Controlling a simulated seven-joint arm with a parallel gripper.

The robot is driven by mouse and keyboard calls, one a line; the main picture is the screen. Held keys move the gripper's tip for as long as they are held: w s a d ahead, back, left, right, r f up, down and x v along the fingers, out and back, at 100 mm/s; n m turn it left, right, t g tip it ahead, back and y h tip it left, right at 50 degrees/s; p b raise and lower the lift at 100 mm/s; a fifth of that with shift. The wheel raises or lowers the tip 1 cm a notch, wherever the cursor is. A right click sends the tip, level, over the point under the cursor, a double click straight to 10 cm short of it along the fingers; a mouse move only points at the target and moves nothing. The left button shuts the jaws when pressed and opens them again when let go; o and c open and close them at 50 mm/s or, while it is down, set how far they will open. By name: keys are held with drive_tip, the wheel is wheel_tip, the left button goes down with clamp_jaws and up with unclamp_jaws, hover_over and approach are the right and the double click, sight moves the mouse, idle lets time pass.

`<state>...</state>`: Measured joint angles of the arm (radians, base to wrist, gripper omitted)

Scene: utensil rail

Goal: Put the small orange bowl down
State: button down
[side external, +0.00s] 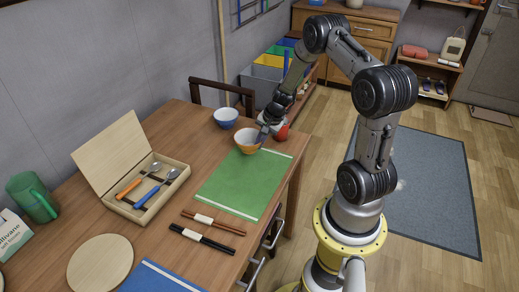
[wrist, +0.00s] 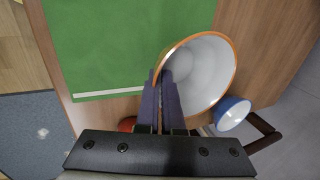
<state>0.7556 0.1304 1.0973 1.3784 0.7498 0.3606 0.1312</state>
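The small orange bowl (side external: 247,141) has a white inside and shows at the back edge of the green mat (side external: 235,185). In the wrist view the orange bowl (wrist: 212,75) is large, with its open top facing the camera. My gripper (side external: 263,135) is at its right side in the side view. The fingertips (wrist: 160,78) are close together with the rim between them, one finger inside the bowl. The bowl looks larger and closer than the blue bowl in the wrist view, but I cannot tell its height over the table.
A blue bowl (side external: 226,118) stands just behind the orange one. A red object (side external: 282,132) is partly hidden by my gripper. Chopsticks (side external: 213,222), a cutlery box (side external: 146,190) and a green mug (side external: 34,197) lie nearer the camera. Most of the green mat is clear.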

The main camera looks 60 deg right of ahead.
drive_tip(key=shift+w+f, duration=0.1)
drive_tip(key=shift+f, duration=1.5)
drive_tip(key=shift+f, duration=0.2)
drive_tip(key=c, duration=1.1)
unclamp_jaws()
drive_tip(key=shift+o, duration=0.2)
